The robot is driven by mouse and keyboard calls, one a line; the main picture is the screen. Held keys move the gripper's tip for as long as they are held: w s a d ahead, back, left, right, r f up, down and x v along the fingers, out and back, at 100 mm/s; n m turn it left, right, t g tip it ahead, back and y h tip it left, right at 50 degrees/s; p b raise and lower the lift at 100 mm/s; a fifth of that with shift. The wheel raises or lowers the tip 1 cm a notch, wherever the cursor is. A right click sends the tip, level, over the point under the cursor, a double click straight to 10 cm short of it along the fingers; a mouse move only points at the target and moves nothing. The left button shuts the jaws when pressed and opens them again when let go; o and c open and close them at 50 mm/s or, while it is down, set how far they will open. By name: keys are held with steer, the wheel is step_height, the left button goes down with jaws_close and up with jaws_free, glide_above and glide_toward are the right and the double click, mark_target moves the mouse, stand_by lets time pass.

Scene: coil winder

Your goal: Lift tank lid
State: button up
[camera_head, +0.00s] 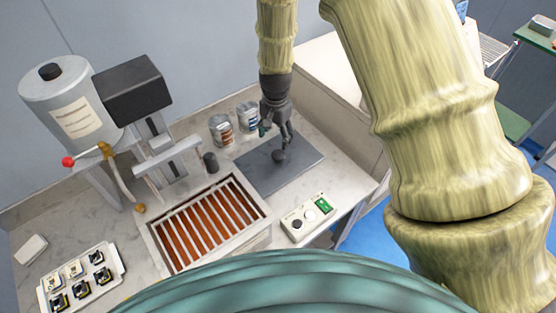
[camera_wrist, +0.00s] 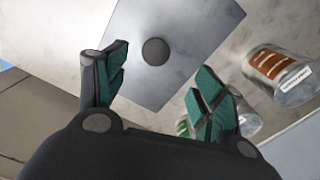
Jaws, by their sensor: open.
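The tank lid (camera_head: 257,176) is a flat grey plate lying on the counter beside the slatted opening. A dark round knob (camera_head: 279,156) stands on the plate. In the wrist view the plate (camera_wrist: 195,25) and its knob (camera_wrist: 155,51) show beyond the fingers, with the knob between the two fingertips in the picture. My gripper (camera_head: 277,137) is open and empty, fingers pointing down above the knob; it also shows in the wrist view (camera_wrist: 160,75). I cannot tell the exact gap between fingertips and knob.
Two labelled jars (camera_head: 221,130) stand just behind the plate, close to my gripper. A slatted orange-brown tank opening (camera_head: 207,225) is left of the plate. A control box (camera_head: 307,216) sits in front. A winding machine (camera_head: 140,95) and a tray of small parts (camera_head: 82,278) are at left.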

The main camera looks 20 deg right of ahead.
steer(key=p, duration=0.1)
glide_above(278, 154)
steer(key=shift+a+f, duration=0.25)
steer(key=shift+f, duration=1.05)
steer(key=shift+a+f, duration=0.2)
steer(key=shift+f, duration=1.05)
steer(key=shift+s+d+f+p, duration=0.1)
steer(key=shift+d+f+p, duration=0.15)
steer(key=shift+f+p, duration=0.5)
steer(key=shift+d+f+p, duration=0.25)
steer(key=shift+f+p, duration=0.35)
steer(key=shift+f, duration=1.3)
steer(key=c, duration=1.4)
steer(key=shift+c, duration=0.4)
steer(key=shift+r, duration=0.1)
